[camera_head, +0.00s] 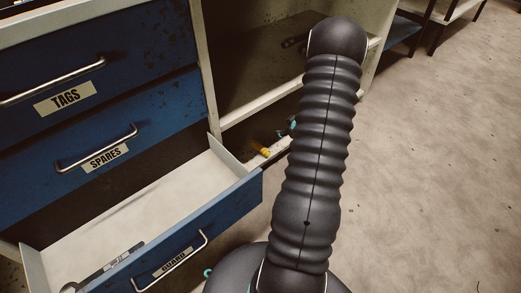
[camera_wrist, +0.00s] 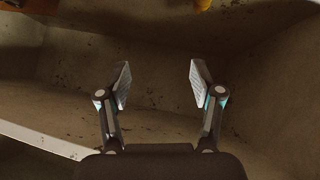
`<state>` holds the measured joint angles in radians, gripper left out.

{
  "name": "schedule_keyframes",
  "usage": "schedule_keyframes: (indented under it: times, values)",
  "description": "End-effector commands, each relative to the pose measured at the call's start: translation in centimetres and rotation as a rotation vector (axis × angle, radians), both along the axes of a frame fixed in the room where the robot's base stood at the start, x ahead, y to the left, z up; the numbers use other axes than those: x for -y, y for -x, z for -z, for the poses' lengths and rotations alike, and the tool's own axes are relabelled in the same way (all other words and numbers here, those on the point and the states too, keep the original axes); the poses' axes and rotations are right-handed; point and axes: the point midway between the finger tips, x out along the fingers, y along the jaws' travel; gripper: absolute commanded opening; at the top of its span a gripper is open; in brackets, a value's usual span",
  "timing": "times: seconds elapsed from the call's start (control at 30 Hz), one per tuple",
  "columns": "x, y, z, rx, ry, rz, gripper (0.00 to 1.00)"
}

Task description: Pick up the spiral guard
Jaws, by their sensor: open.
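No thing in view can be made out for certain as the spiral guard. A small yellow piece (camera_head: 262,149) lies low in the open cabinet bay; a yellow piece also shows, cut off, at the top edge of the wrist view (camera_wrist: 203,4). My gripper (camera_wrist: 160,88) is open, with nothing between its fingers, over a bare brown surface.
Shut blue drawers marked TAGS (camera_head: 65,98) and SPARES (camera_head: 105,157) are above the open drawer. The cabinet's shelf edge (camera_head: 262,103) is above the low bay. A pale edge (camera_wrist: 45,140) crosses the wrist view's lower left. The floor (camera_head: 440,150) at right is clear.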

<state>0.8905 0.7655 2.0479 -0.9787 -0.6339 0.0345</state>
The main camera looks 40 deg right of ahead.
Motion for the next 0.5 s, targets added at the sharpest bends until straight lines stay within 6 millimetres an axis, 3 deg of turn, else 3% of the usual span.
schedule_keyframes:
  times: [0.03, 0.2, 0.33, 0.5]
  values:
    - [0.4, 0.9, 2.6, 0.022, -0.031, -0.014, 0.66]
    - [0.2, 3.2, 8.5, 0.133, -0.13, -0.077, 0.66]
    - [-0.6, 4.9, 11.5, 0.218, -0.2, -0.113, 0.66]
    - [-1.6, 6.3, 13.2, 0.299, -0.258, -0.143, 0.66]
